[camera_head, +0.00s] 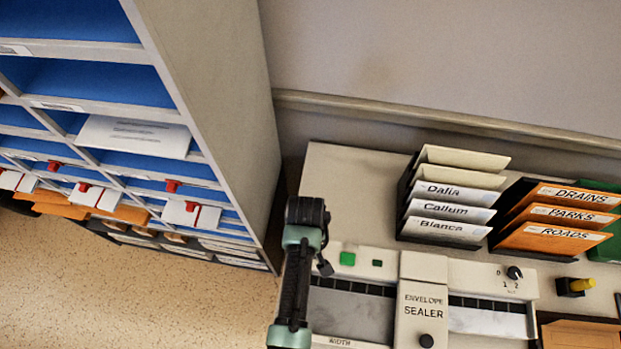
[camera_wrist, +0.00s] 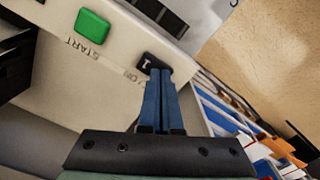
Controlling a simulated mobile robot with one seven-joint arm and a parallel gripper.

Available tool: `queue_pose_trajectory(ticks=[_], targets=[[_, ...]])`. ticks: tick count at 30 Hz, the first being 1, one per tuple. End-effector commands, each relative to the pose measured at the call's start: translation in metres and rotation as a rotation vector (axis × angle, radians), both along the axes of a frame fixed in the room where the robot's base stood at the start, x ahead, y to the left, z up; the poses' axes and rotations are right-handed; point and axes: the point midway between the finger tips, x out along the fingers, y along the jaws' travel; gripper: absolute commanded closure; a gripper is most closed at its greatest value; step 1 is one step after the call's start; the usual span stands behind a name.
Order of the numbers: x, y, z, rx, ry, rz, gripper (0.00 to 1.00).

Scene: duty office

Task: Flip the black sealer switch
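The envelope sealer (camera_head: 424,300) is a pale machine on the desk, labelled "ENVELOPE SEALER". In the wrist view its black switch (camera_wrist: 152,61), marked "1", sits beside the green START button (camera_wrist: 92,27). The green button also shows in the head view (camera_head: 347,258). My gripper (camera_wrist: 160,72) has its two blue fingers together and nothing between them. The fingertips overlap the near edge of the switch; whether they touch it I cannot tell. In the head view my arm stands at the sealer's left end and hides the fingers.
A black dial (camera_head: 514,272) and a black knob (camera_head: 426,341) are on the sealer. Behind it stand a letter rack (camera_head: 447,208) and an orange folder rack (camera_head: 560,222). A yellow-handled stamp (camera_head: 577,286) is at right. A tall pigeonhole cabinet (camera_head: 215,90) stands close on the left.

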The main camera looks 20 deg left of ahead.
Motion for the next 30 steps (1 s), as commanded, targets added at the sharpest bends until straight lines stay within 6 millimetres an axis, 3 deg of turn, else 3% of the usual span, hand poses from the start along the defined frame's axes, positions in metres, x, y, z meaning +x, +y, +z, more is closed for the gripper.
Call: queue_pose_trajectory(ticks=[8,30], targets=[[0.0,-0.001,0.004,-0.001,0.001,-0.001,1.0],[0.0,0.0,0.063,0.0,0.0,-0.001,1.0]])
